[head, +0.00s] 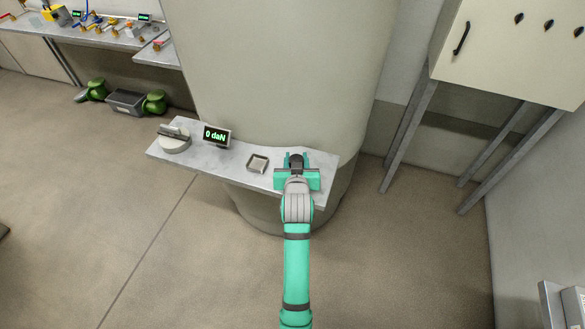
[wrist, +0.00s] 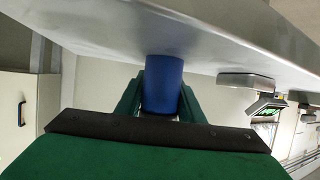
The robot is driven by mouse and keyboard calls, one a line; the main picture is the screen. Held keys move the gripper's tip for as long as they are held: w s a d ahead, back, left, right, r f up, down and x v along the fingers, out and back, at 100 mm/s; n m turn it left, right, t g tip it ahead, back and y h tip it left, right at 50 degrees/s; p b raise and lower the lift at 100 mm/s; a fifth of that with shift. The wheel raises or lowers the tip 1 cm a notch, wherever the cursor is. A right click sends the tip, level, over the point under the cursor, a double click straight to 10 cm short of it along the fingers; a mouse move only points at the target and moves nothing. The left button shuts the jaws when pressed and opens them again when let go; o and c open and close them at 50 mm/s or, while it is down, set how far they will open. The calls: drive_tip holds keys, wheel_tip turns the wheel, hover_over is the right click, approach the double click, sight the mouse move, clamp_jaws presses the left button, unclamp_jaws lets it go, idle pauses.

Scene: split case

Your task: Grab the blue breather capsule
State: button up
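The blue breather capsule (wrist: 163,86) is an upright-looking blue cylinder in the wrist view, against the grey shelf surface. My gripper (head: 297,157) is at the right end of the grey shelf (head: 225,167) in the head view. In the wrist view, the green fingers of my gripper (wrist: 160,100) stand on either side of the capsule, very close to it. I cannot tell whether both fingers press on it. In the head view my gripper hides most of the capsule, and its blue colour cannot be made out there.
On the shelf, left of my gripper, are a small square tray (head: 257,170), a display reading "0 daN" (head: 216,136) and a round grey device (head: 174,138). A large rounded column (head: 280,70) rises behind. A cabinet on legs (head: 510,50) stands at right.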

drive_tip(key=shift+d, duration=0.3)
drive_tip(key=shift+c, duration=1.3)
drive_tip(key=shift+s+d, duration=0.1)
drive_tip(key=shift+d, duration=0.15)
drive_tip(key=shift+a, duration=0.1)
